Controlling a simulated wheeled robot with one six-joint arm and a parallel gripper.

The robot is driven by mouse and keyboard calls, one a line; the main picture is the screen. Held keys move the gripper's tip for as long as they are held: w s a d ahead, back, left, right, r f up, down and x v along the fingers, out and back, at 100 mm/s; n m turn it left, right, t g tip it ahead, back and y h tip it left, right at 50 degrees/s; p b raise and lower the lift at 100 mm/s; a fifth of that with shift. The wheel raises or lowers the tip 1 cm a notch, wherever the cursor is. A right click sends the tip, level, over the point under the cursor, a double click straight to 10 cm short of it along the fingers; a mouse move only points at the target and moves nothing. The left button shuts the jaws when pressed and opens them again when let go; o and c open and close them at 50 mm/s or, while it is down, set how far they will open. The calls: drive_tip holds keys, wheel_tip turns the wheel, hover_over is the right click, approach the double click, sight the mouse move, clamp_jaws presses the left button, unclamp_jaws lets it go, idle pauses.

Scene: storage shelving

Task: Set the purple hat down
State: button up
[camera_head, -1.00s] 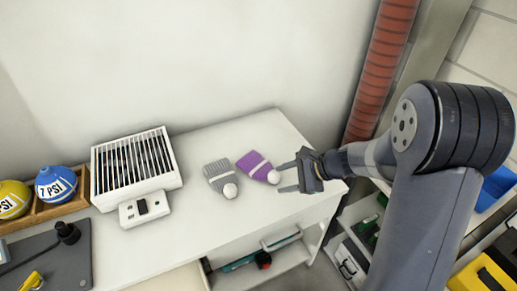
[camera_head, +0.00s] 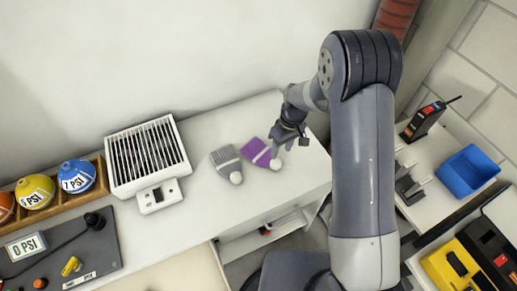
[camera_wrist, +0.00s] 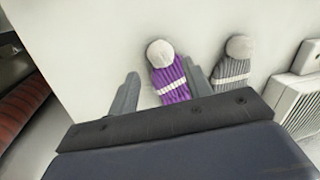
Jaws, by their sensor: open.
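The purple hat (camera_head: 258,152) has a white stripe and a white pompom, and lies on the white tabletop (camera_head: 222,120). My gripper (camera_head: 288,147) is open and empty, close to the hat's right side in the head view. In the wrist view the purple hat (camera_wrist: 171,84) shows between the two spread fingers, pompom pointing away. The right finger overlaps the hat's edge in the picture; I cannot tell whether it touches. The gripper body hides the hat's lower end there.
A grey striped hat (camera_head: 226,160) lies just left of the purple one. A white grilled heater (camera_head: 147,155) stands further left, beside a wooden tray (camera_head: 62,201) of labelled balls. A blue bin (camera_head: 467,170) and a radio (camera_head: 424,120) are on the right. The wall is behind.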

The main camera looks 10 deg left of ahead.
sight(278, 160)
drive_tip(key=shift+s+a+f+p, duration=0.2)
drive_tip(key=shift+f+p, duration=0.2)
drive_tip(key=shift+f, duration=0.8)
drive_tip(key=shift+s+a+f+p, duration=0.15)
drive_tip(key=shift+f+p, duration=0.2)
drive_tip(key=shift+f, duration=0.8)
drive_tip(key=shift+s+a+f+p, duration=0.15)
drive_tip(key=shift+f+p, duration=0.25)
drive_tip(key=shift+f, duration=0.8)
drive_tip(key=shift+c, duration=0.5)
drive_tip(key=c, duration=0.7)
